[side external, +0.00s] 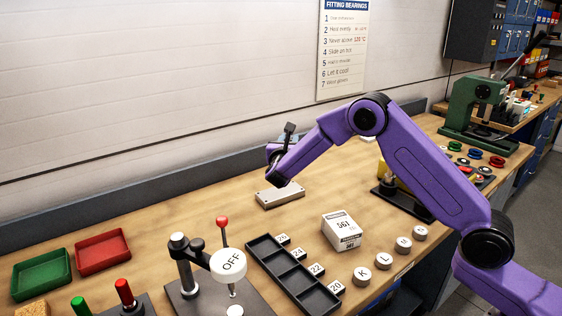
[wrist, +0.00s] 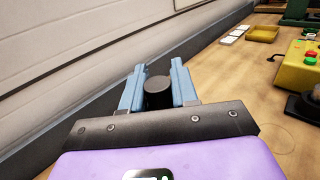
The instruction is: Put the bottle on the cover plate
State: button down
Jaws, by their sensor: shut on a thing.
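The cover plate (side external: 280,195) is a pale metal block with small holes, lying flat on the bench near the back edge. My gripper (side external: 272,152) is just above and behind it in the side view, mostly hidden by my own wrist. In the wrist view my gripper (wrist: 159,85) has its blue fingers closed on a dark round-topped thing, which I take to be the bottle (wrist: 158,95). Only its dark top shows; the rest is hidden. I cannot tell whether it touches the plate.
A white labelled box (side external: 341,231) stands right of the plate, with a black divided tray (side external: 292,275) in front. A lever post with an OFF disc (side external: 229,262) stands front left. Red (side external: 103,251) and green trays lie at left. Bench between is clear.

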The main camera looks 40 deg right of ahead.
jog(key=w+f, duration=0.4)
jog(key=f, duration=0.3)
jog(key=shift+f, duration=0.35)
jog(key=shift+f, duration=0.1)
jog(key=c, duration=0.9)
grip_release()
jog(key=shift+o, duration=0.2)
